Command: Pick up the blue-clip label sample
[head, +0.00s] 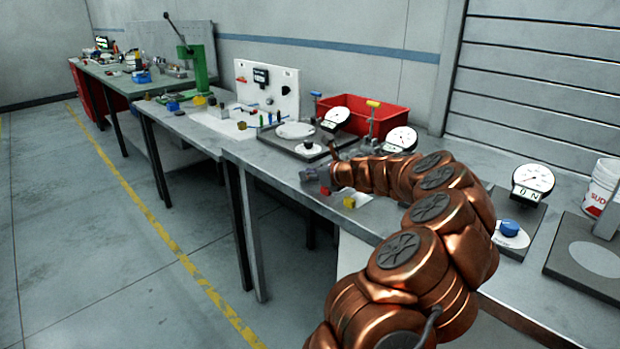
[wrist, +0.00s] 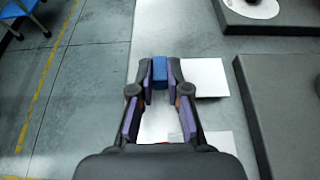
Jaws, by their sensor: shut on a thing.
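The blue clip (wrist: 160,70) sits between the two fingertips of my gripper (wrist: 160,83) in the wrist view, and the fingers are shut on it. A white card (wrist: 207,77) lies just right of the fingertips; I cannot tell whether it joins the clip. In the head view my gripper (head: 314,177) is at the front edge of the grey bench (head: 265,158), and the blue clip cannot be made out there. A red clip (head: 325,190) and a yellow clip (head: 349,202) are close to it on the bench.
Dial gauges (head: 400,138) on dark plates stand behind my gripper, with a red bin (head: 383,113) at the back. A gauge with a blue knob (head: 509,228) and a white bucket (head: 599,188) are at the right. The floor (head: 110,260) in front is clear.

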